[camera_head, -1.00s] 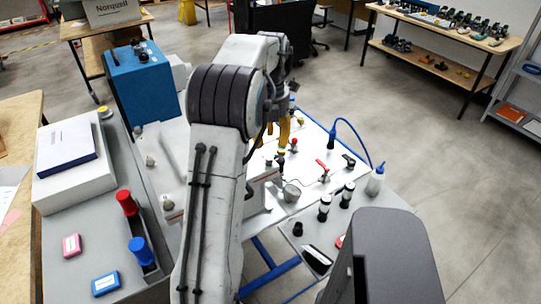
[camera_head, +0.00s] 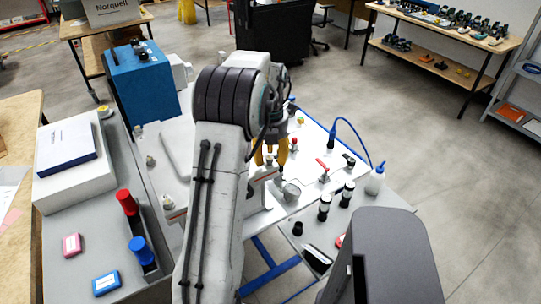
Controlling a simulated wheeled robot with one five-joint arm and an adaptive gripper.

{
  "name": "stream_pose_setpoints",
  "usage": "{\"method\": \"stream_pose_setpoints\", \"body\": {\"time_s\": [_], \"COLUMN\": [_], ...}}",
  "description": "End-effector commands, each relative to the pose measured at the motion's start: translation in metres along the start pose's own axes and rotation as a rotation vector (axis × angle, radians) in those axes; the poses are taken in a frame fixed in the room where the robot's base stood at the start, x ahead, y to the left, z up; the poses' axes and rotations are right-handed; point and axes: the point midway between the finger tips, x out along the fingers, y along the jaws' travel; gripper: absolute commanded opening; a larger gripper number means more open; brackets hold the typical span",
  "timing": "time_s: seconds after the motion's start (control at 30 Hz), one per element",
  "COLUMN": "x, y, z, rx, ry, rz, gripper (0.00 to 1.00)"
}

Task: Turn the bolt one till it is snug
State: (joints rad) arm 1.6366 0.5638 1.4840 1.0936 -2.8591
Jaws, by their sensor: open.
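My gripper (camera_head: 271,155) has yellow-orange fingers and points down over the white work surface (camera_head: 310,175), beside a small metal fixture. Its fingers are open; my own arm hides part of it and the area to its left. Bolt one cannot be singled out: small bolt-like posts (camera_head: 151,160) stand on the light plate left of my arm, and whatever is under the fingers is too small to tell.
A red-handled clamp (camera_head: 322,165), a metal cup (camera_head: 291,191), black-and-white cylinders (camera_head: 324,207) and a white bottle (camera_head: 375,179) stand right of my gripper. A blue box (camera_head: 143,84) is at the back left. Red and blue holders (camera_head: 127,203) stand on the left bench.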

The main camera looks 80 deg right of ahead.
Motion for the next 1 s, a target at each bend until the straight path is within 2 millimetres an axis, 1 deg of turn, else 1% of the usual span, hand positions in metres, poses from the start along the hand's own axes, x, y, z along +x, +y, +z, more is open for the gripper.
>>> {"method": "stream_pose_setpoints", "body": {"time_s": [0.03,0.07,0.5,0.53,1.0], "x": [-0.0001,-0.0001,-0.0005,-0.0005,-0.0003], "y": [0.0,0.0,-0.0002,-0.0002,-0.0006], "z": [0.0,0.0,0.0003,0.0004,0.0015], "rx": [0.0,0.0,0.001,0.001,0.014], "ry": [0.0,0.0,-0.001,-0.002,-0.004], "rz": [0.0,0.0,0.0,0.0,0.001], "gripper": [0.43,0.41,0.01,0.0,0.0]}}
